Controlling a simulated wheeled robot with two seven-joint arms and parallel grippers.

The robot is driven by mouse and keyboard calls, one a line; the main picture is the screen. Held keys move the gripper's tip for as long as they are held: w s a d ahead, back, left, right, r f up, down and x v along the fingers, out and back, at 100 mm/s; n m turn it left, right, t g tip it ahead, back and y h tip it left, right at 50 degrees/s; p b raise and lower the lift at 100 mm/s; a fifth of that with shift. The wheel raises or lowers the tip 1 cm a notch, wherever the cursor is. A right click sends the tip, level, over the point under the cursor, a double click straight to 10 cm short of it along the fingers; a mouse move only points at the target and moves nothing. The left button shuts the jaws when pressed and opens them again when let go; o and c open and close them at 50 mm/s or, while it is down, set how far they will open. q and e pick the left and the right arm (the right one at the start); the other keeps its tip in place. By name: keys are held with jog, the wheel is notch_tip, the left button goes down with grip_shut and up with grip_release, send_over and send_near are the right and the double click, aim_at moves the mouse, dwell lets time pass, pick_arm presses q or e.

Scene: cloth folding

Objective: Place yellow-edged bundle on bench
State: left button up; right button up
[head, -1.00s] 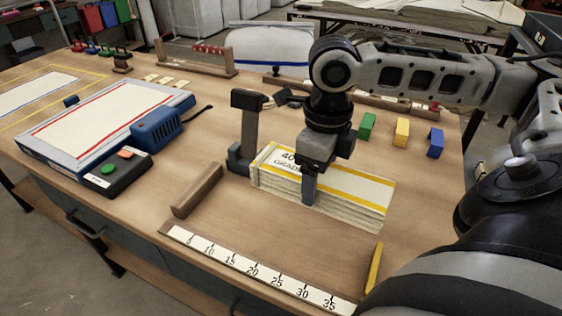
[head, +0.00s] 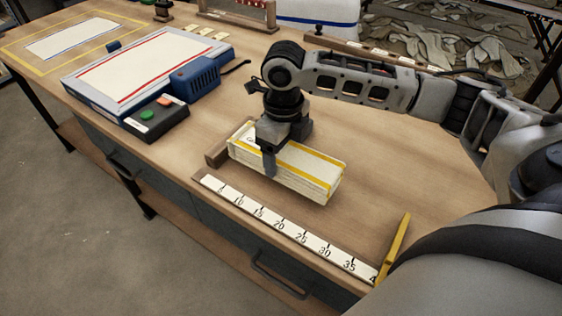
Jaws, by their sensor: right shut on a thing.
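The yellow-edged bundle (head: 315,170) is a thick stack of pale cloth with yellow stripes along its top edges. It is over the wooden bench (head: 400,160), just behind the ruler strip. My right gripper (head: 270,160) points down and is shut on the bundle near its left end, with one finger showing on the near side. The far finger is hidden. I cannot tell whether the bundle's underside touches the bench. My left gripper is not in view.
A numbered ruler strip (head: 285,229) runs along the front edge, with a yellow bar (head: 394,250) at its right end. A wooden block (head: 217,157) is at the bundle's left end. A red-lined board (head: 140,68), blue box (head: 196,84) and button box (head: 158,119) stand left.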

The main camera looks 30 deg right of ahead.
jog(key=shift+w+a+f, duration=0.1)
jog(key=shift+f, duration=0.85)
jog(key=shift+w+a+f, duration=0.1)
jog(key=shift+f, duration=0.8)
jog(key=o, duration=1.1)
jog(key=shift+f, duration=0.15)
notch_tip(320, 180, up, 12)
jog(key=shift+r, duration=0.2)
